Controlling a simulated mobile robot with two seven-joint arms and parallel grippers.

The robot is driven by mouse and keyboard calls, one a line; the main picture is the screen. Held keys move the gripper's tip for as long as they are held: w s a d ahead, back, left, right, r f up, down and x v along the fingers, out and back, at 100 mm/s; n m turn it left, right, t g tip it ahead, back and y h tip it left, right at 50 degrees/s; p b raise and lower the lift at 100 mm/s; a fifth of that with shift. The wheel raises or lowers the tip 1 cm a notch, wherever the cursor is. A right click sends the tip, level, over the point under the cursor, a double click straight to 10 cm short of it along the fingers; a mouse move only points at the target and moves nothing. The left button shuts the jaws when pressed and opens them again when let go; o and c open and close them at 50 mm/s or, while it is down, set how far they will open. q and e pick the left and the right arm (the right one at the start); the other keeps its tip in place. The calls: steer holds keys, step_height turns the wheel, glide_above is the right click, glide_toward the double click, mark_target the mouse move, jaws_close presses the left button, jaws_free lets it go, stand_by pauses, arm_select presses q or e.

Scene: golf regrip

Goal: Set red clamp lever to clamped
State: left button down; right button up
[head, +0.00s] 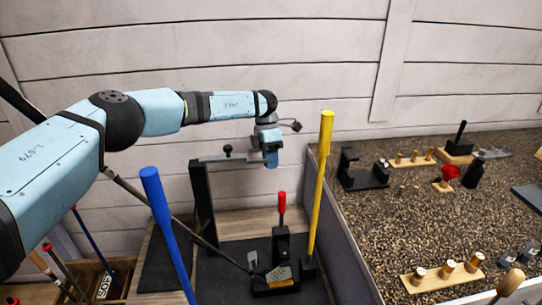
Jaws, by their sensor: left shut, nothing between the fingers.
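The red clamp lever (281,203) stands upright on a black clamp (281,243) at the lower middle of the head view. A dark club shaft (222,254) runs down diagonally from the left to the clamp's base. My left gripper (271,162) is shut and empty. In the picture it is above the red lever and slightly left of it, apart from it. Its fingers point down. My right gripper is not in view.
A tall yellow handle (321,175) stands just right of the lever, and a tall blue one (163,205) at the left. A black post with a grey arm (203,205) stands behind. A speckled bench (370,225) with wooden peg blocks (443,275) fills the right.

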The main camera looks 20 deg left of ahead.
mark_target(282, 210)
arm_select(q)
steer(key=s+d+f+p, duration=0.1)
steer(key=s+d+f, duration=0.2)
steer(key=s+f, duration=0.2)
steer(key=shift+d+f, duration=0.15)
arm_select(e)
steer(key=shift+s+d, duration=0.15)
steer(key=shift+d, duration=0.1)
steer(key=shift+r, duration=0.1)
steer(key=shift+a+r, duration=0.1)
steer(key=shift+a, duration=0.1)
